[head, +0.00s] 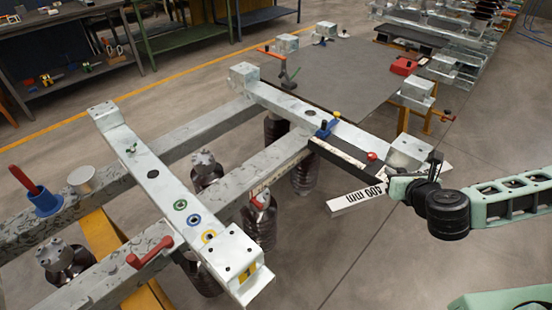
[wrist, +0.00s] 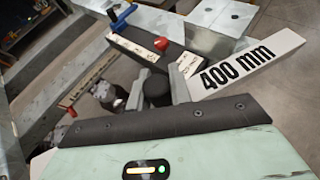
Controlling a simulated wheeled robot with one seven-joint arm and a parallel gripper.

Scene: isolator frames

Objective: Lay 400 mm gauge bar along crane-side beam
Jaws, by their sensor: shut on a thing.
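My gripper (head: 394,187) is shut on the white 400 mm gauge bar (head: 352,200), right of the steel frame. The bar's black lettering reads upside down in the head view; in the wrist view the gauge bar (wrist: 262,60) reads upright and slants up to the right. The bar lies near the right end of the far cross beam (head: 300,107), apart from the long beams (head: 215,190).
A dark strip with a pale edge (head: 340,157) runs by the far cross beam, near a red knob (head: 372,155) and a blue clamp (head: 325,129). A red-handled blue piece (head: 44,202) stands on the left. Dark insulators (head: 262,225) stand below. Floor at lower right is clear.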

